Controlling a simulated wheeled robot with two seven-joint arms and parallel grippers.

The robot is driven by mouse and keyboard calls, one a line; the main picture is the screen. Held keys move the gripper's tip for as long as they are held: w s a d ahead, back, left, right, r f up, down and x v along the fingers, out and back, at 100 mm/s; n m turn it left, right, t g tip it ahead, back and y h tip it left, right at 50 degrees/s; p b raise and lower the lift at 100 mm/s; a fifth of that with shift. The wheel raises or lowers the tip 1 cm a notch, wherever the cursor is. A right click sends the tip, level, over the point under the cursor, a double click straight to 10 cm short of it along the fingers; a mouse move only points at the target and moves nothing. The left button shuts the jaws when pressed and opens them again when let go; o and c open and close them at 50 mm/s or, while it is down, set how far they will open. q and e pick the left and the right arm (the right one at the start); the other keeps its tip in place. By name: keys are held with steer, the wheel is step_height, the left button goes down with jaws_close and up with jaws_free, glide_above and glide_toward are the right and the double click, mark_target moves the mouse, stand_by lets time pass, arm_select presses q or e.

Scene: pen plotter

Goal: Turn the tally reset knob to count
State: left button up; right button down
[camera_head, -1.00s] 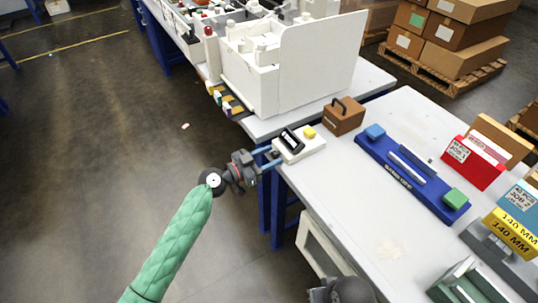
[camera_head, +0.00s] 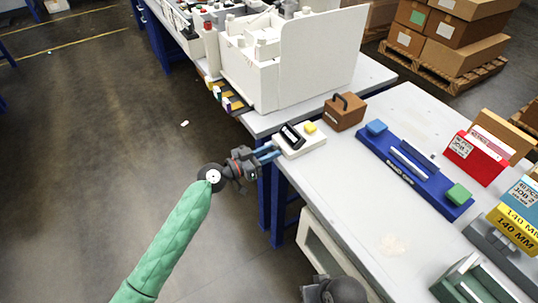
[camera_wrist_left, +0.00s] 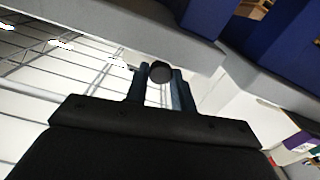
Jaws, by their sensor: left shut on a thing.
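The white tally box (camera_head: 300,141) with a black counter (camera_head: 292,135) and a yellow button (camera_head: 310,127) sits at the near left corner of the right-hand table. My left gripper (camera_head: 274,153) reaches from the left to the box's side, with its blue fingers at the table edge. In the left wrist view, a dark round knob (camera_wrist_left: 160,72) lies between the fingertips of the left gripper (camera_wrist_left: 159,80), which is shut on it. The knob is hidden in the head view, and its marking is not readable.
A brown box with a handle (camera_head: 345,112) stands behind the tally box. A blue pen tray (camera_head: 414,172) lies to its right. A large white machine (camera_head: 290,70) stands at the back. Open floor lies left of the tables.

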arm_select(q)
steer(key=shift+n, duration=0.4)
arm_select(e)
steer(key=shift+w+a+f, duration=0.1)
steer(key=shift+a+f, duration=0.1)
steer(key=shift+a, duration=0.1)
arm_select(q)
steer(key=o, duration=1)
arm_select(e)
steer(key=shift+s, duration=0.25)
arm_select(q)
steer(key=shift+b+v, duration=1.45)
steer(key=shift+v, duration=2.5)
arm_select(e)
step_height(320, 180, down, 7)
steer(key=w+a+t+y, duration=0.1)
steer(key=a, duration=0.1)
steer(key=shift+w+a, duration=0.35)
steer(key=shift+w, duration=0.05)
